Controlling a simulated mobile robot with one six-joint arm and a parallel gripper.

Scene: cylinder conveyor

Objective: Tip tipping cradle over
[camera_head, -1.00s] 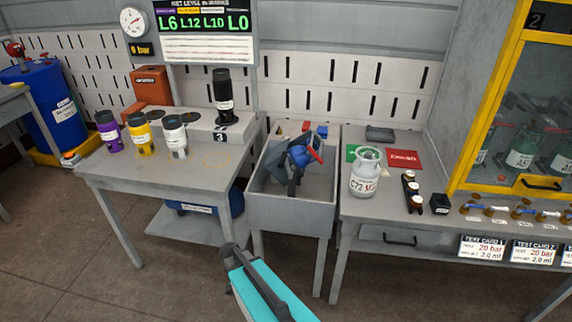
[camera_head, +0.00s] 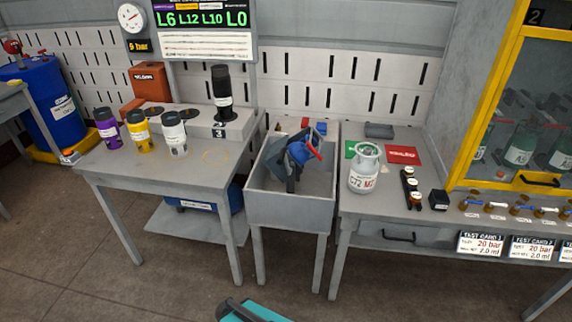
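What looks like the tipping cradle (camera_head: 298,155) stands in the grey trough (camera_head: 290,213) in the middle. It has a dark frame, a blue tilted body and a red bar at its upper right. I cannot tell whether the blue body is part of the cradle or something lying in it. A teal and grey part of my arm shows at the bottom edge, well in front of and below the trough. The fingers of my gripper are not seen.
The left table (camera_head: 190,175) bears purple (camera_head: 107,130), yellow (camera_head: 139,133) and white-grey (camera_head: 174,135) cups. A white can (camera_head: 364,170) stands on the right bench, near the trough. A yellow-framed cabinet (camera_head: 488,90) stands at the right. The floor in front is clear.

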